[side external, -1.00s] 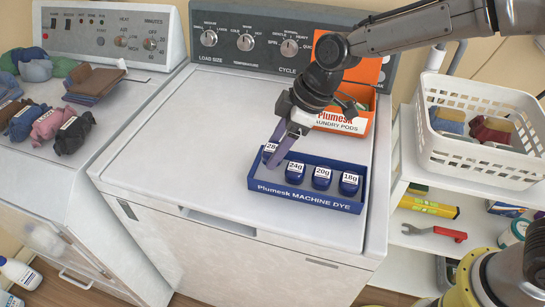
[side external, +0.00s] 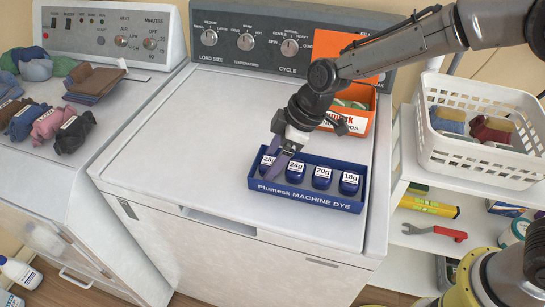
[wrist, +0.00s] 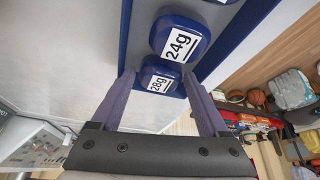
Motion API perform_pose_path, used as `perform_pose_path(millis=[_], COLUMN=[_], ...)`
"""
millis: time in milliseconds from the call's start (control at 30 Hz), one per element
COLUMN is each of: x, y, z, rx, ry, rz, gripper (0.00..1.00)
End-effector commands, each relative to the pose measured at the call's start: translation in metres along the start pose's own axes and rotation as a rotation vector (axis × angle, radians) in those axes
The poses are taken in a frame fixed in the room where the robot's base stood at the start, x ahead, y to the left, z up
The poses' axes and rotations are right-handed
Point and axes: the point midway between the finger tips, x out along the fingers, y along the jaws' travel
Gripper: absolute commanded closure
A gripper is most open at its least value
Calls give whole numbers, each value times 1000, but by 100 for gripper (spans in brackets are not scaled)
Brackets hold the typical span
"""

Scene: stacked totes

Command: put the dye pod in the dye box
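The dye box (side external: 312,198) is a long dark blue open tray marked "Plumesk MACHINE DYE", on the right part of the white washer top. In it stand blue pods with white labels: 24g (side external: 295,173), 20g (side external: 321,177) and 18g (side external: 349,183), in a row. A fourth dye pod, 28g (side external: 267,165), is at the left end of the box, partly hidden by a finger. My gripper (side external: 276,163) reaches down over that end. In the wrist view its purple fingers sit at both sides of the 28g pod (wrist: 160,80) and appear shut on it, beside the 24g pod (wrist: 181,38).
An orange box of laundry pods (side external: 360,115) stands open behind the dye box, close to my arm. A white basket (side external: 480,150) is on the shelf unit at right. The washer top (side external: 190,135) is clear at left.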

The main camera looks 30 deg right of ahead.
Motion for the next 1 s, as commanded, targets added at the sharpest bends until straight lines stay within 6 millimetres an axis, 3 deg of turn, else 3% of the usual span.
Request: perform_pose_path(millis=[200, 333, 700, 1000], x=[-2, -13, -86, -121], y=[0, 0, 1, 0], z=[-1, -2, -2, -1], rx=[0, 2, 1, 1], ry=[0, 2, 4, 0], rz=[0, 1, 3, 1], gripper=[22, 22, 22, 22])
